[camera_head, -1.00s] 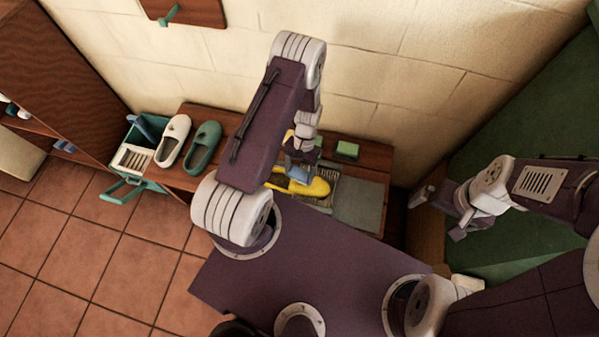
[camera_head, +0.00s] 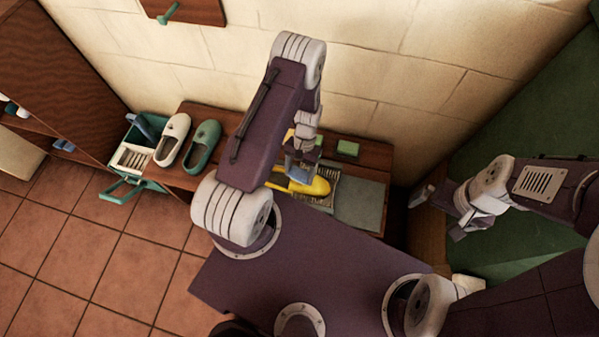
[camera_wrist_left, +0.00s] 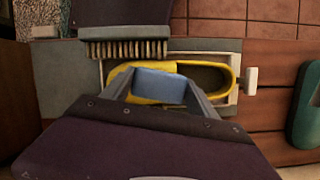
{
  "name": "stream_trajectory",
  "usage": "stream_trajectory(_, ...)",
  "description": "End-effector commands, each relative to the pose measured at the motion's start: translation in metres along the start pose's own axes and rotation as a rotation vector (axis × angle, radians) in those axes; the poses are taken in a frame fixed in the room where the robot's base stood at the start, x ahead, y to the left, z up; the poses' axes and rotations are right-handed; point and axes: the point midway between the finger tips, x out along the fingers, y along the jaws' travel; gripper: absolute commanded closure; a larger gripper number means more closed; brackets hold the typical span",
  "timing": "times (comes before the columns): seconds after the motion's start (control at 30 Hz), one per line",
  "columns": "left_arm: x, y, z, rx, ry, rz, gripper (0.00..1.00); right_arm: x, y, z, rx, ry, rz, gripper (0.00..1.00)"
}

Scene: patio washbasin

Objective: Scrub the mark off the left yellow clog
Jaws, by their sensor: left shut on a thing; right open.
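The yellow clog (camera_head: 317,186) lies in the tray area on the bench, its toe to the right in the head view. It also shows in the left wrist view (camera_wrist_left: 232,80), inside a pale frame. My left gripper (camera_wrist_left: 160,88) is shut on a blue block (camera_wrist_left: 158,86), which also shows in the head view (camera_head: 299,174). The block is over the clog's front part and looks close to it; contact cannot be told. The block and gripper cover part of the clog. I see no mark on it. My right gripper (camera_head: 460,232) is open and empty, off to the right.
A white clog (camera_head: 172,138) and a green clog (camera_head: 202,147) stand on the bench to the left, beside a green crate (camera_head: 117,158). A green block (camera_head: 347,148) lies behind the tray. A bare grey slab (camera_head: 362,203) is to the right. The wall is close behind.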

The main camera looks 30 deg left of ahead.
Motion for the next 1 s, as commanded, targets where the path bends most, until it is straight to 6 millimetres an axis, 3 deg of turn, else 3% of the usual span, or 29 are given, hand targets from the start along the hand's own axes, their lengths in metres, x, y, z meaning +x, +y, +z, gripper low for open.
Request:
stream_trajectory(0.57,-0.001,0.014,-0.003,0.000,0.000,0.000,0.65,-0.001,0.000,0.000,0.000,0.000,0.000,0.00)
stream_trajectory(1.0,0.002,-0.014,0.003,-0.001,-0.001,0.000,0.65,-0.005,0.000,-0.001,0.000,0.000,0.000,0.00)
